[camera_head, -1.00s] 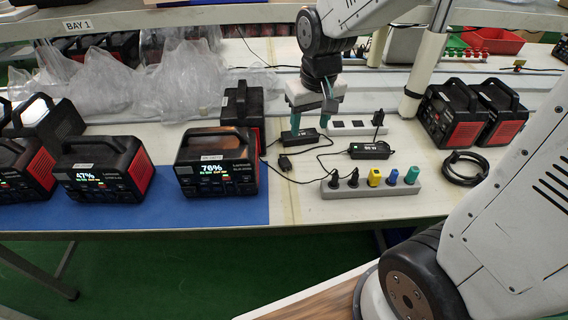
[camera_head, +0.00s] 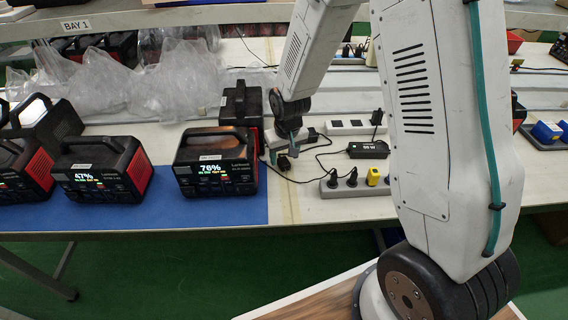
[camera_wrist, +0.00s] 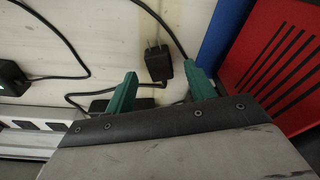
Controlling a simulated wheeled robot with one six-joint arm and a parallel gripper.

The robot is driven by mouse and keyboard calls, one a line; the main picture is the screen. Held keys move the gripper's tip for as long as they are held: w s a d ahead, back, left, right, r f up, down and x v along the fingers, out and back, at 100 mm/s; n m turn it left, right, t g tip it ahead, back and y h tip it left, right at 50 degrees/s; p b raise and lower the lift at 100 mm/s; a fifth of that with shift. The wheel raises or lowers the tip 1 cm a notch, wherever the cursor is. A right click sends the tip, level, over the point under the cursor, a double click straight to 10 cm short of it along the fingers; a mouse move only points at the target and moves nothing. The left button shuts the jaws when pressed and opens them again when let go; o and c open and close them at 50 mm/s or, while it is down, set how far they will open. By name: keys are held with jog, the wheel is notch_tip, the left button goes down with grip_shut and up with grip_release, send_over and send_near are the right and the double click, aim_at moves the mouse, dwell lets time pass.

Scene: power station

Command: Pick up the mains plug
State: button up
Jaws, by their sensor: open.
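The mains plug (camera_wrist: 158,64) is a small black block with two metal prongs and a cable, lying on the pale bench top. In the head view the plug (camera_head: 284,163) shows just below the fingers, partly hidden. My gripper (camera_head: 282,153) has moved in over it, with green fingers pointing down. In the wrist view my gripper (camera_wrist: 162,79) is open and empty, and the plug lies just beyond the fingertips, in line with the gap between them. I cannot tell the exact height left between fingers and plug.
A black power station reading 76% (camera_head: 215,163) stands close left on a blue mat (camera_head: 235,208). An adapter (camera_head: 368,149) with cables lies to the right. A grey power strip (camera_head: 345,188) is in front of it, and a white socket strip (camera_head: 350,127) behind.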

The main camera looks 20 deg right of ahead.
jog(key=shift+w+f, duration=0.15)
jog(key=shift+f, duration=0.8)
jog(key=shift+c, duration=0.3)
jog(key=c, duration=1)
jog(key=shift+o, duration=0.2)
jog(key=shift+r, duration=0.15)
